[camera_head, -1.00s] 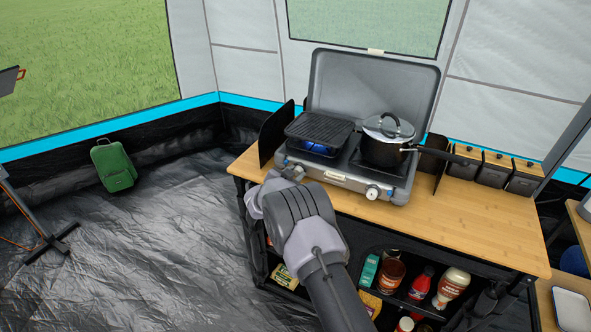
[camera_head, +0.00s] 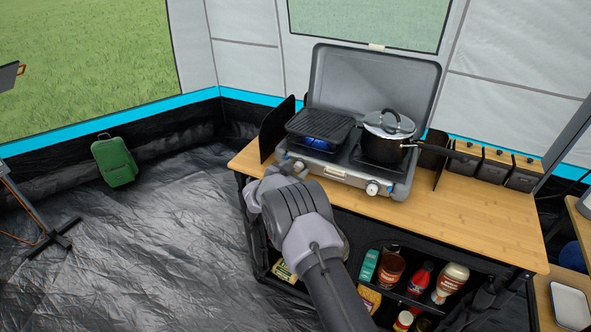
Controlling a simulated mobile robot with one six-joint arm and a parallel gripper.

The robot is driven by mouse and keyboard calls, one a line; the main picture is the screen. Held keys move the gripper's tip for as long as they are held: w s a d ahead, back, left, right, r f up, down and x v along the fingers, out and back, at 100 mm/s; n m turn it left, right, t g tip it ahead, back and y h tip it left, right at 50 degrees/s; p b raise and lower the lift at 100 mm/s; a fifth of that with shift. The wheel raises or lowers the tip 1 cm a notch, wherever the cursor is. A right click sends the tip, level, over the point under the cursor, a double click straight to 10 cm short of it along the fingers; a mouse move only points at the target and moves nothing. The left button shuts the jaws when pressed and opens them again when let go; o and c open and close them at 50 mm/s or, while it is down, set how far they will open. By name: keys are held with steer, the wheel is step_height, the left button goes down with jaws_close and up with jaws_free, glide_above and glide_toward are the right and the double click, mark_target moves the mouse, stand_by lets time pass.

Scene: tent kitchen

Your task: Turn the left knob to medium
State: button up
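The grey two-burner camp stove (camera_head: 335,171) stands on the wooden table with its lid up. Its left knob (camera_head: 298,166) shows small at the left of the front panel, and its setting is too small to read. A blue flame (camera_head: 318,144) burns under the black grill pan (camera_head: 320,126) on the left burner. The right knob (camera_head: 372,188) is white and in plain view. My gripper (camera_head: 270,174) is at the table's front left edge, just in front of and left of the left knob, apparently apart from it. Its fingers are mostly hidden by my wrist.
A lidded pot (camera_head: 385,148) sits on the right burner, its handle pointing right. Dark wind guards (camera_head: 277,128) flank the stove. Several canisters (camera_head: 493,167) stand at the back right. The tabletop (camera_head: 450,214) right of the stove is clear. Bottles fill the shelf below.

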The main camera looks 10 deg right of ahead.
steer(key=p+v, duration=0.4)
steer(key=v, duration=1.3)
steer(key=shift+s+a, duration=0.15)
